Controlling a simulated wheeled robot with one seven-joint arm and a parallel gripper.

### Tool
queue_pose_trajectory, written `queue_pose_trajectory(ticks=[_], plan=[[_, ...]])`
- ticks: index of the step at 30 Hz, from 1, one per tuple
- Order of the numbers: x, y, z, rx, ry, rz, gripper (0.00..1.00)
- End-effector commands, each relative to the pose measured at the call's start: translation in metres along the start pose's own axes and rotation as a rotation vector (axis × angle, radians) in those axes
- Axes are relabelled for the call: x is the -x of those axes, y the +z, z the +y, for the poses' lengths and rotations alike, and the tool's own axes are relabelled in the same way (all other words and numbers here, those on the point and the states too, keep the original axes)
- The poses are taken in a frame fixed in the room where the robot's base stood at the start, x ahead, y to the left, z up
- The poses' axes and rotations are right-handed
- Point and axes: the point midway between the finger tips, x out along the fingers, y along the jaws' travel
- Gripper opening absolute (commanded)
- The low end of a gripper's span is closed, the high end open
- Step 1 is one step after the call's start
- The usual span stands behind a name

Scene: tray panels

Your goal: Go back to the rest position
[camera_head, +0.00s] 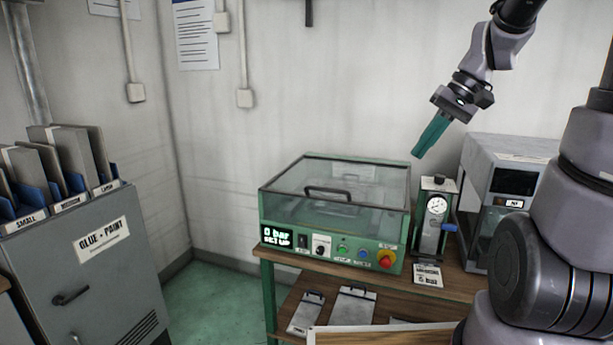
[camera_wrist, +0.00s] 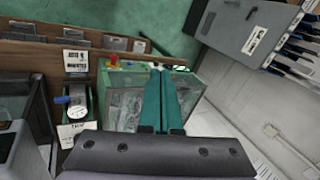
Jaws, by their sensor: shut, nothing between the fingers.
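My gripper (camera_head: 419,152) hangs in the air at the upper right of the head view, above and behind the right end of the green glass-lidded machine (camera_head: 335,222). Its teal fingers are together, with nothing between them. The wrist view shows the shut fingers (camera_wrist: 160,72) pointing out over the machine's glass lid (camera_wrist: 125,108). The lid is closed. The machine's display reads "0 bar SET UP".
A pressure gauge unit (camera_head: 435,212) and a grey box-shaped device (camera_head: 508,190) stand right of the machine on the wooden bench (camera_head: 440,280). A grey "GLUE - PAINT" cabinet (camera_head: 95,265) with panels on top stands left. Green floor (camera_head: 222,285) lies free between.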

Motion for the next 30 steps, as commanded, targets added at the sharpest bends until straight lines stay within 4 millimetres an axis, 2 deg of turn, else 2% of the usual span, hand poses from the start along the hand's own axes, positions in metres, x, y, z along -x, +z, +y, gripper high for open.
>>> queue_pose_trajectory(ticks=[1,9,15,30], plan=[[0.010,0.011,-0.008,0.006,0.040,0.043,0.00],[0.057,0.056,-0.023,-0.046,0.165,0.309,0.00],[0.079,0.075,-0.027,-0.080,0.160,0.455,0.00],[0.085,0.079,-0.027,-0.095,0.153,0.493,0.00]])
